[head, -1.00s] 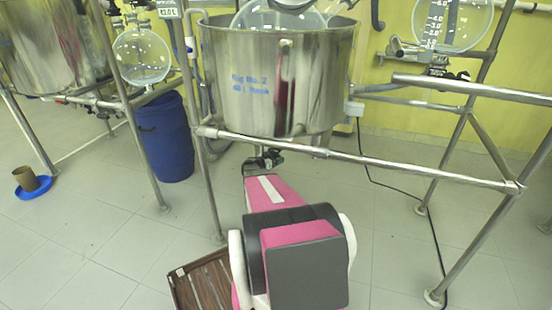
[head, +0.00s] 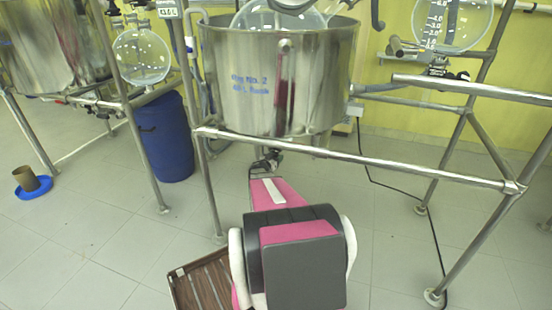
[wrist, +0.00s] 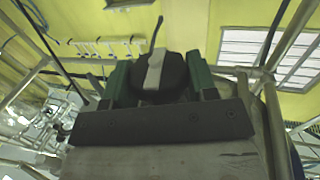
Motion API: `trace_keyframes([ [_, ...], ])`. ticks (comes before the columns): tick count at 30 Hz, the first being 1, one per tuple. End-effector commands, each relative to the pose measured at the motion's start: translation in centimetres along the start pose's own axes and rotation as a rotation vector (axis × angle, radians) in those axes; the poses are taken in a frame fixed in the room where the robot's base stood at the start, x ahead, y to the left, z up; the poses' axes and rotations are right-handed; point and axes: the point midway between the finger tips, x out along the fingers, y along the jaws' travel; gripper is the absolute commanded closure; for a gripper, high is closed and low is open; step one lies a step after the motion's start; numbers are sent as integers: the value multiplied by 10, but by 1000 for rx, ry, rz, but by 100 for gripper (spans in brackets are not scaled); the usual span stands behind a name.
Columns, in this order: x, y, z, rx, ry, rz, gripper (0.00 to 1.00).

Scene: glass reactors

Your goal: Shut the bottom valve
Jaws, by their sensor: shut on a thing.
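The steel vessel (head: 235,105) marked "Rig No. 2" stands in a tubular frame, with the bottom valve under it. In the head view, my gripper (head: 266,162) is at the valve just below the vessel, and my own arm and the small size hide the valve's details. In the wrist view, my gripper (wrist: 162,82) has its green-sided fingers on either side of a dark round part with a grey strip, which looks like the valve's handle (wrist: 155,72). The jaws are shut on it. The handle's exact angle is hard to tell.
The frame's front rail (head: 350,157) crosses just in front of the vessel's base, above my arm. A blue drum (head: 165,140) stands to the left. A brown slatted crate (head: 203,282) lies beside my arm. A black cable runs over the floor at right.

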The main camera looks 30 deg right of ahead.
Motion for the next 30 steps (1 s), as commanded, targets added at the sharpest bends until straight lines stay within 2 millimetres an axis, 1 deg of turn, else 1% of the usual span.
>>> trace_keyframes([
  [1, -2, 4, -1, -1, -1, -42, 71],
  [6, -1, 3, 0, -2, -1, -182, 71],
  [15, 0, 2, 0, -1, -1, -359, 71],
  [21, 0, 2, 0, 0, -1, -437, 71],
  [30, 0, 1, 0, 1, 1, -492, 71],
])
